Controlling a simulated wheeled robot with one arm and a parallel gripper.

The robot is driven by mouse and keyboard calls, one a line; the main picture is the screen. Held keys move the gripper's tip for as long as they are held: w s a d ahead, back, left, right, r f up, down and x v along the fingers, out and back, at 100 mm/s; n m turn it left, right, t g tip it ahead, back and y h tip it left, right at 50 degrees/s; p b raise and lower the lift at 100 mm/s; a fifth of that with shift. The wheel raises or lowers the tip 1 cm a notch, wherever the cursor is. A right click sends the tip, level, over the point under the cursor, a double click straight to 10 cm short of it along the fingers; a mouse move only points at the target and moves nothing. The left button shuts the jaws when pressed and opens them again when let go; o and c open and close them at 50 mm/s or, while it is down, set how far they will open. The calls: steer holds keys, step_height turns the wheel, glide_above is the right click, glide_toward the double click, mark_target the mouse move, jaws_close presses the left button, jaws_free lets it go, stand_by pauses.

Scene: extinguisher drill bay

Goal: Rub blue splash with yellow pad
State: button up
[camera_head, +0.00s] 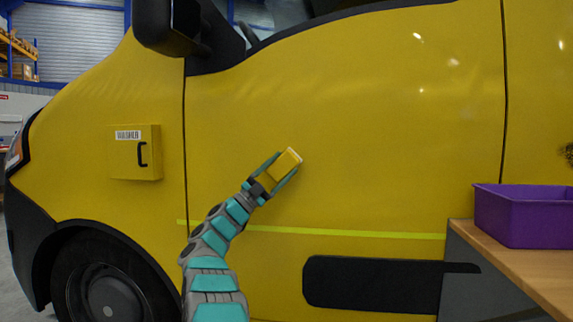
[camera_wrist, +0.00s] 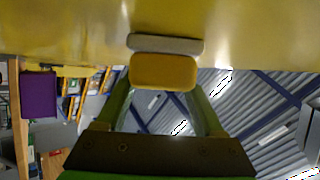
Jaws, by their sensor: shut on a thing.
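My gripper (camera_head: 277,172) is shut on the yellow pad (camera_head: 287,163), which has a pale grey face layer. The pad is held in front of the yellow van door (camera_head: 380,120). In the wrist view the pad (camera_wrist: 163,71) sits between the fingers, its grey layer toward the yellow van side (camera_wrist: 240,25). I cannot tell whether the layer touches the panel. No blue splash shows in either view; the patch of door behind the pad and gripper is hidden.
A purple bin (camera_head: 525,215) stands on a wooden bench (camera_head: 530,270) at the right. A dark mark (camera_head: 568,153) shows at the right edge. A yellow box with a black handle (camera_head: 150,152) sits on the van at left. The door around the pad is clear.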

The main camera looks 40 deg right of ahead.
steer(key=shift+f, duration=0.1)
steer(key=shift+a+f+b, duration=0.1)
steer(key=shift+b, duration=0.2)
steer(key=shift+s+a+b, duration=0.5)
steer(key=shift+s+b, duration=0.05)
steer(key=shift+b, duration=0.15)
steer(key=shift+s+a+b, duration=1.05)
steer(key=shift+s+a, duration=0.3)
steer(key=shift+a, duration=0.3)
steer(key=shift+s+a+b, duration=0.6)
steer(key=shift+s+a, duration=0.4)
steer(key=shift+a, duration=0.15)
